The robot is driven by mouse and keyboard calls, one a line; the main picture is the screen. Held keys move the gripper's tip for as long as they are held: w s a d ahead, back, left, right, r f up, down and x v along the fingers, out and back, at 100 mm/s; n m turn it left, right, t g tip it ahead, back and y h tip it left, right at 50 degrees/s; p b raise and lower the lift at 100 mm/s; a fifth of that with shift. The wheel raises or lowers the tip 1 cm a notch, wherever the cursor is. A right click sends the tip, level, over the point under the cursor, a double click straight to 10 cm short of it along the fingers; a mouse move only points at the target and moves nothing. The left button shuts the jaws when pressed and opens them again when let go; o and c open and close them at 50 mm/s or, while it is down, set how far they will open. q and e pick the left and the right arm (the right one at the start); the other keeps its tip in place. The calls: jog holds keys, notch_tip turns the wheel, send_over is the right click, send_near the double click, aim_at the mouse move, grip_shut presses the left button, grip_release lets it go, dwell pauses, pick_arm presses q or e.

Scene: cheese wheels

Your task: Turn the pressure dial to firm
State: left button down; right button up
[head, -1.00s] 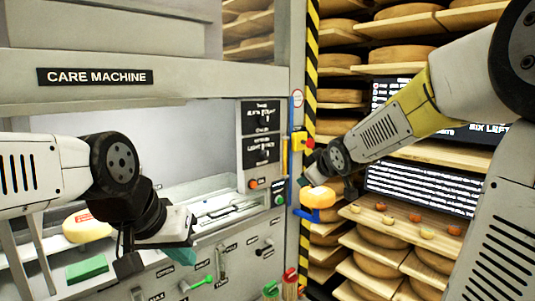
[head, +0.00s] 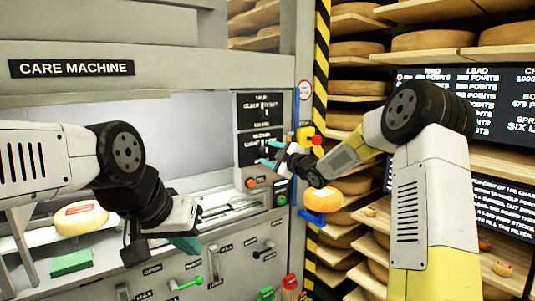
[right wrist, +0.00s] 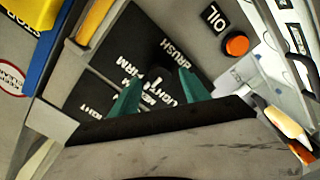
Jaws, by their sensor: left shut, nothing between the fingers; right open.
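The black dial panel (head: 243,122) of the care machine carries two labelled sections, one above the other. The lower section (head: 244,150) reads BRUSH and LIGHT in the right wrist view (right wrist: 168,72); its other words and the pointer setting are hard to read. My right gripper (head: 268,153) is open in front of this lower section. In the right wrist view its teal fingers (right wrist: 158,94) stand either side of a dark knob (right wrist: 154,74); contact cannot be told. My left gripper (head: 187,244) is shut and empty, low in front of the machine's front panel.
An orange button (head: 251,183) and a green button (head: 281,199) sit below the dial panel. A cheese wheel (head: 80,219) and a green block (head: 72,262) lie at left. Levers, including a green-handled one (head: 188,283), line the front panel. A yellow-black striped post (head: 321,70) stands at right.

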jog(key=shift+x, duration=0.9)
grip_shut()
jog(key=m, duration=0.4)
jog(key=shift+m, duration=0.3)
jog(key=m, duration=0.4)
jog(key=shift+m, duration=0.3)
